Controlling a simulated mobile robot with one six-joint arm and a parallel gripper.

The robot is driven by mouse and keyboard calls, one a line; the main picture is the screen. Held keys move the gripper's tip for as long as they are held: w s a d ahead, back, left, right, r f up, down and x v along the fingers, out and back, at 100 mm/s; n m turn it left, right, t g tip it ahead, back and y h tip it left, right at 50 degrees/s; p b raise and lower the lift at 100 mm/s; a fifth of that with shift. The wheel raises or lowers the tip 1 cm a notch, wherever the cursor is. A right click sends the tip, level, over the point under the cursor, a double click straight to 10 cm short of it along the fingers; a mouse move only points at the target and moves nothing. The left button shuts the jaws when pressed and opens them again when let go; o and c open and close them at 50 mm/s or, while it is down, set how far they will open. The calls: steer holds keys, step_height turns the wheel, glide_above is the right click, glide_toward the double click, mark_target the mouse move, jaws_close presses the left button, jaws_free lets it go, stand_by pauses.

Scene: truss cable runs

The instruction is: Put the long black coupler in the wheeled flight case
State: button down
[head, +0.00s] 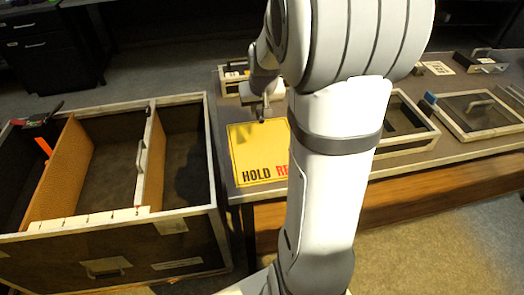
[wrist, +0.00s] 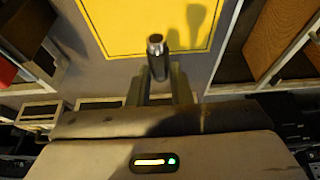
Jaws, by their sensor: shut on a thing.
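My gripper (head: 262,106) hangs above the yellow hold sheet on the bench in the head view, partly hidden behind my arm. In the wrist view my gripper (wrist: 160,78) is shut on the black coupler (wrist: 156,58), a dark cylinder with a bright metal end pointing away from the palm. The flight case (head: 209,150) stands open at the left in the head view, divided into compartments by tan partitions. Part of it shows at the upper right of the wrist view (wrist: 226,50). Its wheels are not visible.
The yellow sheet (head: 250,150) reads "HOLD" and lies on the bench beside the case. Framed trays (head: 475,110) stand on the bench at right. White blocks (head: 88,219) line the case's near inner side. A red and black item (head: 38,122) sits at its far left corner.

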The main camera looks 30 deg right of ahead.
mark_target(261, 137)
steer(key=shift+s+d+f, duration=0.2)
steer(key=shift+d+f, duration=0.15)
step_height(261, 137, down, 9)
steer(key=shift+r+b, duration=0.1)
steer(key=shift+b, duration=0.6)
steer(key=shift+f, duration=0.2)
steer(key=c, duration=1.3)
jaws_free()
steer(key=shift+r, duration=0.1)
